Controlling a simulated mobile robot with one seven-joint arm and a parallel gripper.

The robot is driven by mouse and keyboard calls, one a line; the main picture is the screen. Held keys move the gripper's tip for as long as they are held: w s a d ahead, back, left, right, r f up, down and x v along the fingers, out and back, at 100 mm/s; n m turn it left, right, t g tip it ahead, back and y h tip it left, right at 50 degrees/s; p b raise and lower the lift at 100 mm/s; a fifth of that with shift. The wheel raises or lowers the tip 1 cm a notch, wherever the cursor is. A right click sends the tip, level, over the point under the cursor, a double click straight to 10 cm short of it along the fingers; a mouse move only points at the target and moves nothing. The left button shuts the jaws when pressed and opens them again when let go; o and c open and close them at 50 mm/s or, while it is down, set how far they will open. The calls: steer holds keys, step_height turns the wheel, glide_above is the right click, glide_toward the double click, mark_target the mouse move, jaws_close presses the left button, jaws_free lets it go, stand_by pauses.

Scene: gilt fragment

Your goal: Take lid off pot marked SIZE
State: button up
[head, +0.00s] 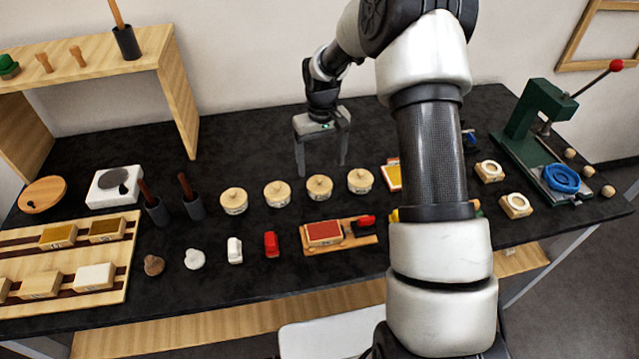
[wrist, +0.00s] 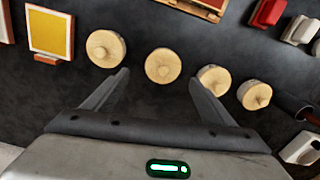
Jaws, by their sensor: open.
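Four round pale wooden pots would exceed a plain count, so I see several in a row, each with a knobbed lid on. In the head view they run from the leftmost pot (head: 234,201) through a second (head: 277,194) and a third (head: 319,187) to the rightmost (head: 360,181). Their front markings are too small to read, so I cannot tell which says SIZE. My gripper (head: 324,167) is open and empty, pointing down behind the third pot. In the wrist view, that pot (wrist: 163,65) appears just beyond and between the fingertips (wrist: 160,75).
A yellow pad (wrist: 50,33) stands beside the rightmost pot. A red pad on a wooden tray (head: 325,234), a red block (head: 271,244) and a white block (head: 234,250) lie in front. Dark cups (head: 157,211) stand left. A green press (head: 535,125) is at right.

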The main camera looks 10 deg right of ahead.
mark_target(320, 178)
steer(key=shift+s+a+f+p, duration=0.1)
steer(key=shift+a+f+p, duration=0.1)
steer(key=shift+f, duration=1.3)
steer(key=shift+s+a+f+p, duration=0.1)
steer(key=shift+f+p, duration=0.1)
steer(key=shift+f, duration=1.3)
steer(key=c, duration=1.1)
